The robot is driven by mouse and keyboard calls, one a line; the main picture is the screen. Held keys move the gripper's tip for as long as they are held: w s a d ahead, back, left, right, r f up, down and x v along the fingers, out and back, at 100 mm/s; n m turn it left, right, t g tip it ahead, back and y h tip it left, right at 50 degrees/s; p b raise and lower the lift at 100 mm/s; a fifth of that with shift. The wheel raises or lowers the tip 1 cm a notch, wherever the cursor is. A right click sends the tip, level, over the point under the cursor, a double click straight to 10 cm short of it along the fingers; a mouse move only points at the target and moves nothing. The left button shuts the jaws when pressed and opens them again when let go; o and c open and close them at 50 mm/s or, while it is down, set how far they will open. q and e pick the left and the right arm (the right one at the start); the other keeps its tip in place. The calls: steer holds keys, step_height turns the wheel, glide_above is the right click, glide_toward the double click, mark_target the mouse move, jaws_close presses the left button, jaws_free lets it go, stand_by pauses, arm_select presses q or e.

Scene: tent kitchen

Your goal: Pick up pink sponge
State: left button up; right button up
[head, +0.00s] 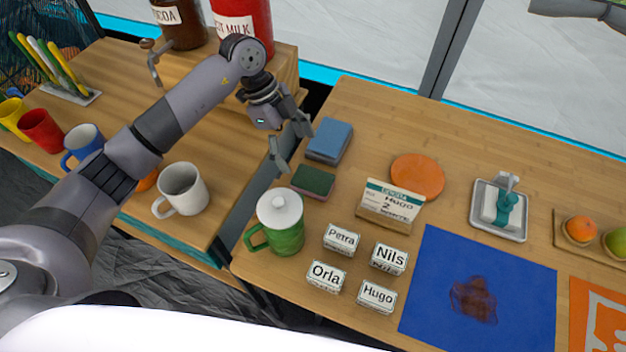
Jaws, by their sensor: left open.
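A small sponge (313,181) with a dark green top and a thin pinkish side lies flat on the right-hand wooden table, near its left edge. No other pink sponge shows. A blue sponge or block (330,140) lies just behind it. My left gripper (291,141) is open and empty, with its fingers pointing down. In the picture it is above and left of the green-topped sponge and beside the blue one, apparently apart from both. My right gripper does not show.
A green lidded mug (283,228) stands just in front of the sponge. A card holder (388,205), several name blocks (341,238) and an orange disc (417,176) are to the right. A gap separates the tables. A white mug (183,188) stands left.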

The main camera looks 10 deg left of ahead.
mark_target(311, 178)
arm_select(q)
steer(key=x, duration=1)
steer(key=shift+f, duration=0.3)
stand_by(0.4)
steer(key=shift+c, duration=0.2)
steer(key=c, duration=0.8)
